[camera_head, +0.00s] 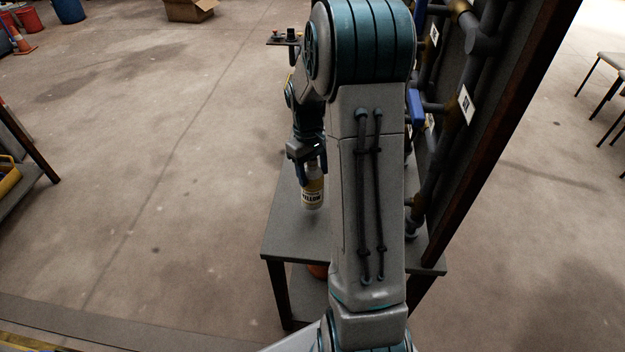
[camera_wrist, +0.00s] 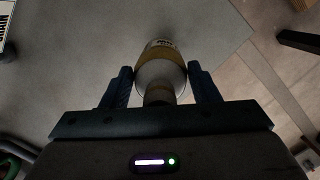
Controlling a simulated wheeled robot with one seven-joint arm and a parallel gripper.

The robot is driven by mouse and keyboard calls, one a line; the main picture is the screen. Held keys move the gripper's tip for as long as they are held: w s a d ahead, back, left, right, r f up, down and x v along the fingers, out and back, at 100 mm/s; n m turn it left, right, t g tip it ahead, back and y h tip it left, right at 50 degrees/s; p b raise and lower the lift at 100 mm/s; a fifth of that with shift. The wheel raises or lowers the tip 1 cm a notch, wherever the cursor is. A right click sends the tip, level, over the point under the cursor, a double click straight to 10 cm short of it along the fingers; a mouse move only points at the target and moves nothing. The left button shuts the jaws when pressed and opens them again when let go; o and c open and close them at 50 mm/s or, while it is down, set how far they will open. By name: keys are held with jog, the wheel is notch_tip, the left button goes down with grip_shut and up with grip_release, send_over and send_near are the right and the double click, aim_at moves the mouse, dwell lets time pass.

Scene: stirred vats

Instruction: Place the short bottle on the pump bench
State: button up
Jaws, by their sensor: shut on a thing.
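The short bottle (camera_head: 312,188) has a pale body and a yellowish label with dark lettering. My gripper (camera_head: 310,165) is shut on its upper part and holds it upright over the near left part of a grey bench (camera_head: 283,232). In the wrist view the bottle (camera_wrist: 160,70) sits between the two fingers of my gripper (camera_wrist: 160,85), with the grey bench top (camera_wrist: 80,50) behind it. I cannot tell whether the bottle's base touches the bench top. My arm hides much of the bench's right side.
A dark panel with pipes, valves and white tags (camera_head: 466,104) stands along the bench's right side. An orange object (camera_head: 318,271) shows under the bench. A low shelf (camera_head: 25,185) stands at the left, and a cardboard box (camera_head: 190,10) lies far back. The floor left of the bench is clear.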

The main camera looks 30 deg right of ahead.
aim_at(312, 195)
jog(key=shift+f, duration=2.05)
jog(key=shift+w, duration=0.1)
jog(key=shift+f, duration=0.25)
jog(key=o, duration=1.6)
jog(key=shift+r, duration=0.2)
